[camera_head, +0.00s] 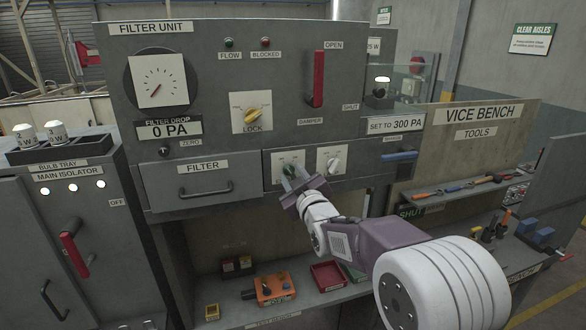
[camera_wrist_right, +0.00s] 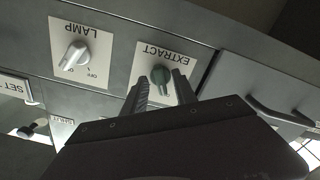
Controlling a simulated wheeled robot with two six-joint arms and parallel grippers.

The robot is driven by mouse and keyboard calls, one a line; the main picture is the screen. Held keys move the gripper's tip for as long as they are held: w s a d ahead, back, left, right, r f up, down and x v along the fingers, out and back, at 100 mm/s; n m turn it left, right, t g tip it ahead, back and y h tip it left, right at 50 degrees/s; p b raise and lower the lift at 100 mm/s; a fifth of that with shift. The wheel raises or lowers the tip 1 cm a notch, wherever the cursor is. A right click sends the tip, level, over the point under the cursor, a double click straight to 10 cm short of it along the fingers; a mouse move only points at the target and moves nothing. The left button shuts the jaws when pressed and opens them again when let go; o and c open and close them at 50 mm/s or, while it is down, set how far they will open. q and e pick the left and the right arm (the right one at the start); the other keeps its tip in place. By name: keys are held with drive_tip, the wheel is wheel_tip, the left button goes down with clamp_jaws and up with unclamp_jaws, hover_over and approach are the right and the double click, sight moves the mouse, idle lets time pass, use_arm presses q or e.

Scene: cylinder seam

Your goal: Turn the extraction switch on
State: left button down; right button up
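The extraction switch is a dark green knob (camera_wrist_right: 161,76) on a white plate labelled EXTRACT, seen upside down in the right wrist view. In the head view its plate (camera_head: 280,158) is on the lower front of the filter unit, partly hidden by my gripper. My right gripper (camera_head: 294,178) is at this plate. In the wrist view its two fingers (camera_wrist_right: 159,84) are apart, one to each side of the knob. Whether they touch the knob cannot be told. My left gripper is not in view.
The white LAMP knob (camera_head: 333,164) is close to the right of the extraction switch. A filter drawer (camera_head: 205,179) with a handle is to the left. A red damper handle (camera_head: 319,79) and a yellow lock knob (camera_head: 253,114) are above. A shelf with an orange box (camera_head: 275,290) is below.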

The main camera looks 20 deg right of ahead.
drive_tip(key=shift+d, duration=0.15)
drive_tip(key=shift+w+a, duration=0.1)
drive_tip(key=shift+a, duration=0.15)
clamp_jaws()
drive_tip(key=shift+d, duration=0.1)
drive_tip(key=shift+f, duration=0.1)
